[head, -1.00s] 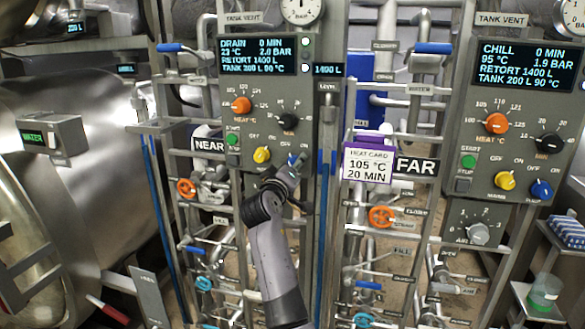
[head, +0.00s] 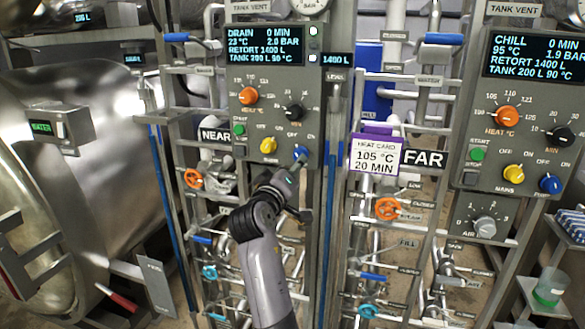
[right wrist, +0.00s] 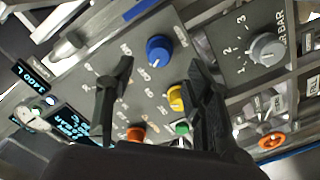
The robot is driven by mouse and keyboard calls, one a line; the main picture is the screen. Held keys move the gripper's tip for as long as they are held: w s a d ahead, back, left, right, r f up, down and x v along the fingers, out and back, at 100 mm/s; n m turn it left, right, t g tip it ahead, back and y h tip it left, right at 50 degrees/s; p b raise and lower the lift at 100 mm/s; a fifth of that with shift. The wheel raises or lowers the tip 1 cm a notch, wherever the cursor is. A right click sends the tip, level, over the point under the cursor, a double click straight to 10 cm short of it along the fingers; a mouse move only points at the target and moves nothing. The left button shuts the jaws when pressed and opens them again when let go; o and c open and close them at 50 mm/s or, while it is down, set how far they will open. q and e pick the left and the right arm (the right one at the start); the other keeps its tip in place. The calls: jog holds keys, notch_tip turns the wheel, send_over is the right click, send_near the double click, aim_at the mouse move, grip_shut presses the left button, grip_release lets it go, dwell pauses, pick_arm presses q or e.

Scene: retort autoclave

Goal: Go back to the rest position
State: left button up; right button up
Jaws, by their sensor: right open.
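My right gripper (head: 299,172) is just below the blue knob (head: 301,153) of the NEAR control panel (head: 272,98). In the right wrist view the two dark fingers (right wrist: 160,66) are spread apart and empty. The blue knob (right wrist: 158,50) shows beyond and between the fingertips, with a gap around it. My left gripper is not in view.
The FAR panel (head: 535,130) stands to the right, with a purple-edged heat card (head: 376,155) between the panels. Pipes, orange handwheels (head: 388,209) and valve levers lie below. A steel retort (head: 100,170) is at the left. A shelf with a green-bottomed beaker (head: 549,287) is at the right.

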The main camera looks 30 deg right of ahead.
dwell(0.3)
